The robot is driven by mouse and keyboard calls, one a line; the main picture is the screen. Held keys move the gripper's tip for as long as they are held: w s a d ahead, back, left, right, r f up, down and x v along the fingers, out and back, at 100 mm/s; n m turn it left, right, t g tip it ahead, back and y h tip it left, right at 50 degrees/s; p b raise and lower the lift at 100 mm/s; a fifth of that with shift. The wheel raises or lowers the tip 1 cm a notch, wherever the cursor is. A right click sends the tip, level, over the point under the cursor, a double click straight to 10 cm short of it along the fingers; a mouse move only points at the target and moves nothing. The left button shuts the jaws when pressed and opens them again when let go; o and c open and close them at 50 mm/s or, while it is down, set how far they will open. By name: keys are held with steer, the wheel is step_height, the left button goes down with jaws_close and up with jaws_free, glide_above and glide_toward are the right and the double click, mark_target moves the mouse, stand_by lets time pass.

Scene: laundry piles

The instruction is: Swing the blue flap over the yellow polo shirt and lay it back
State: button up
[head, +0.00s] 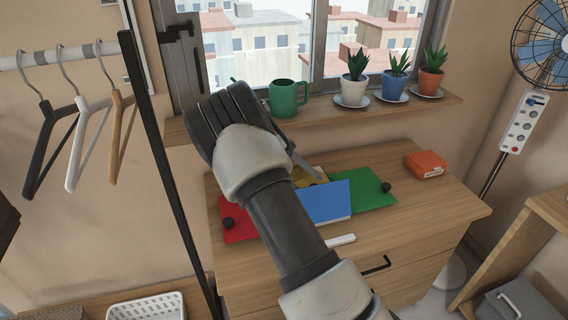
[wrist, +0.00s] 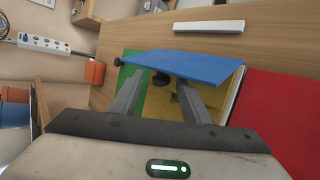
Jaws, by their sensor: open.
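The blue flap (head: 324,203) belongs to a folding board on the dresser, between a red panel (head: 241,218) and a green panel (head: 352,190). In the wrist view the blue flap (wrist: 190,66) looks tilted up, its near edge above the yellow cloth. A black knob (wrist: 160,78) shows at its edge. The yellow polo shirt (wrist: 160,101) lies in the middle, partly covered by the flap; only a strip shows in the head view. My gripper (wrist: 160,86) is open, its fingers either side of the knob. Whether they touch it, I cannot tell.
A white bar (head: 341,240) lies in front of the board. An orange box (head: 426,163) stands at the dresser's back right. A green mug (head: 285,97) and potted plants (head: 354,78) line the sill behind. Hangers (head: 75,115) hang on a rack at left.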

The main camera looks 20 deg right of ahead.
steer(key=p+v, duration=0.2)
steer(key=v, duration=1.4)
